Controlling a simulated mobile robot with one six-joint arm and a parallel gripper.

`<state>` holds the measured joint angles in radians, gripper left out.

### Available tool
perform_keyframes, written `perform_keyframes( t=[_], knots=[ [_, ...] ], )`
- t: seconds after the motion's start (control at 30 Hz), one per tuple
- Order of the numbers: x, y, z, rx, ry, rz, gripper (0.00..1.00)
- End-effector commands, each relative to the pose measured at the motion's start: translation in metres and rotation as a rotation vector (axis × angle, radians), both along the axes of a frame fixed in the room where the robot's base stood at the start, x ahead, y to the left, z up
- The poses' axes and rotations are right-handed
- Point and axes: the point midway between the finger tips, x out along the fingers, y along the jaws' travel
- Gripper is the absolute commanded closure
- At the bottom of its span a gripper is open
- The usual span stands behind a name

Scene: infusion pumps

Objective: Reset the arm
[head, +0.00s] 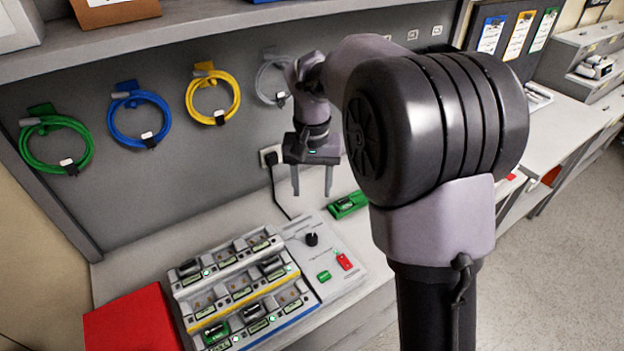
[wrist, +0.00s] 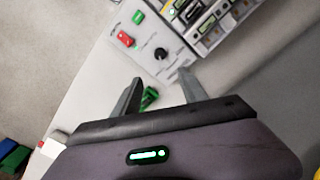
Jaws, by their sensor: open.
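My gripper (head: 311,180) hangs above the back of the bench, pointing down, with its two fingers apart and nothing between them. In the wrist view my gripper (wrist: 160,88) is also open and empty. Below it a green device (head: 348,204) lies on the bench beside the pump rack; it also shows in the wrist view (wrist: 149,97), partly behind a finger. The pump rack (head: 318,258) stands on the bench with several small pumps in rows and a panel with a black knob (head: 311,239), a green button (head: 324,275) and a red switch (head: 344,261).
Coiled green (head: 57,142), blue (head: 140,118), yellow (head: 212,93) and grey (head: 272,80) cables hang on the back wall. A red mat (head: 130,322) lies left of the rack. A shelf (head: 220,32) runs above. A black plug (head: 271,158) sits in the wall behind my gripper.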

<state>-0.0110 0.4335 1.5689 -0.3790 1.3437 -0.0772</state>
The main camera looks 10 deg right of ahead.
Motion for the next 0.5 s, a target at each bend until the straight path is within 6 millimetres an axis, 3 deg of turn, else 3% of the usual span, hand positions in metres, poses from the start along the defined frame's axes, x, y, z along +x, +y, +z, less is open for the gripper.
perform_keyframes(
  t=[0.4, 0.5],
  knots=[
    [-0.001, 0.000, 0.000, 0.001, -0.001, 0.000, 0.50],
    [-0.017, 0.003, 0.011, 0.015, -0.039, -0.005, 0.50]
  ],
)
